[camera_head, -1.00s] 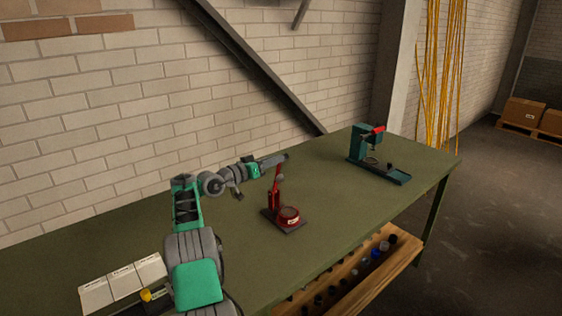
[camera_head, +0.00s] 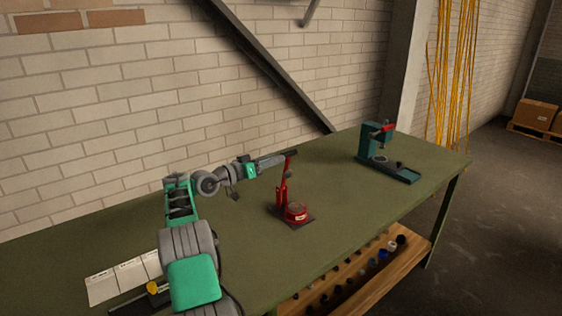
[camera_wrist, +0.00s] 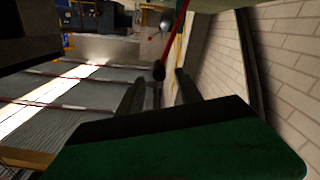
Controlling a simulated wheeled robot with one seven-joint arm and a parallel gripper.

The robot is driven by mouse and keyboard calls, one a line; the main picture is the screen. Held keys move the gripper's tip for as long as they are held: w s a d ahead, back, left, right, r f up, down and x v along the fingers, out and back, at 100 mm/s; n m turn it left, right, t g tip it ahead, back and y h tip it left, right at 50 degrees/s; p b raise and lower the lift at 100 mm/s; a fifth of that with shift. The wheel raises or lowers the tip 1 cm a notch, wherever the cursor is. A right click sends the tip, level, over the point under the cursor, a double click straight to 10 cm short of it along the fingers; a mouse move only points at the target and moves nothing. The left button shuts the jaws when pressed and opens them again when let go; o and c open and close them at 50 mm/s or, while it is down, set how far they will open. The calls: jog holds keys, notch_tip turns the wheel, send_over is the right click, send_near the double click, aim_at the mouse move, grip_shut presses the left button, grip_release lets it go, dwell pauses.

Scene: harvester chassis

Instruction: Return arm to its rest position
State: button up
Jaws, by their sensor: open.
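My arm (camera_head: 192,240) reaches up from the bottom of the head view and bends right, out over the green table. My gripper (camera_head: 288,157) is at its far end, level with the top of a red lever device (camera_head: 296,211) on a dark base plate. In the head view the fingertips overlap the top of the red lever; I cannot tell whether they touch it. In the wrist view my gripper's two dark fingers (camera_wrist: 158,95) stand apart, with a thin red rod (camera_wrist: 178,38) with a dark tip showing between and beyond them.
The green table (camera_head: 350,160) runs along a brick wall. A teal press (camera_head: 385,155) with a red handle stands at the far right end. White labelled boxes (camera_head: 117,280) sit at the lower left. A wooden shelf (camera_head: 370,285) with several small parts is under the front edge.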

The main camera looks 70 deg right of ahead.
jog(key=v, duration=0.3)
jog(key=shift+a, duration=0.2)
